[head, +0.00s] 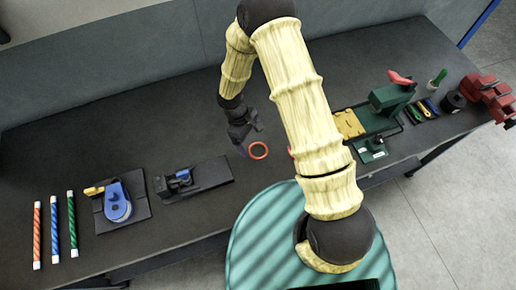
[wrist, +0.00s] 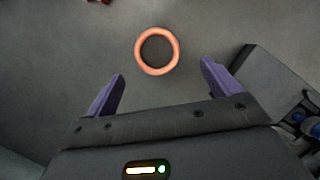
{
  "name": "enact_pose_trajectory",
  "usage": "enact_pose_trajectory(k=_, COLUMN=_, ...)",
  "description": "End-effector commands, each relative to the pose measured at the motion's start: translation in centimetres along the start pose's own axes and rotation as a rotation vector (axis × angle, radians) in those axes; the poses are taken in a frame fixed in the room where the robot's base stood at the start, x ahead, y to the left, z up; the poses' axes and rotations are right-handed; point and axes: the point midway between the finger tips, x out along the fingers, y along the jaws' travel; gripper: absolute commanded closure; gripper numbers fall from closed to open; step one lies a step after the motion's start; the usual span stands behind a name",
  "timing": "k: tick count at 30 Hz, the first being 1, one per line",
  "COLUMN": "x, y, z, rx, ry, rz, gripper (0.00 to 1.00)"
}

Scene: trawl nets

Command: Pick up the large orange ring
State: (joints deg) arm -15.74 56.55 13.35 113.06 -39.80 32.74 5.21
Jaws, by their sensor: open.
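The orange ring (head: 258,144) lies flat on the dark bench top, near the middle of the head view. Its bare band also shows in the wrist view (wrist: 140,62), ahead of the fingertips and between their lines. My gripper (wrist: 160,72) is open and empty, with a purple finger on each side. In the head view my gripper (head: 240,149) is just left of the ring, apart from it as far as I can tell. A small piece of another red-orange thing (head: 291,152) shows beside my arm, mostly hidden by it.
A dark block with a blue part (head: 195,180) stands left of the ring, close to my right finger in the wrist view. A blue reel device (head: 117,203) and several striped rods (head: 72,223) lie further left. A green machine (head: 390,97) stands right of my arm.

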Motion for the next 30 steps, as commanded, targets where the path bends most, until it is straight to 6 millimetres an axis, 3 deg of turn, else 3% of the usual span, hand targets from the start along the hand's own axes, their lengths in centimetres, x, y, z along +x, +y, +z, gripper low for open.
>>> enact_pose_trajectory(k=11, x=0.3, y=0.0, z=0.1, rx=0.001, ry=-0.001, rz=-0.001, gripper=0.11)
enact_pose_trajectory(k=24, x=4.8, y=0.4, z=0.5, rx=-0.001, ry=-0.001, rz=0.000, gripper=0.11)
enact_pose_trajectory(k=30, x=5.2, y=0.4, z=0.4, rx=0.000, ry=0.001, rz=0.000, gripper=0.11)
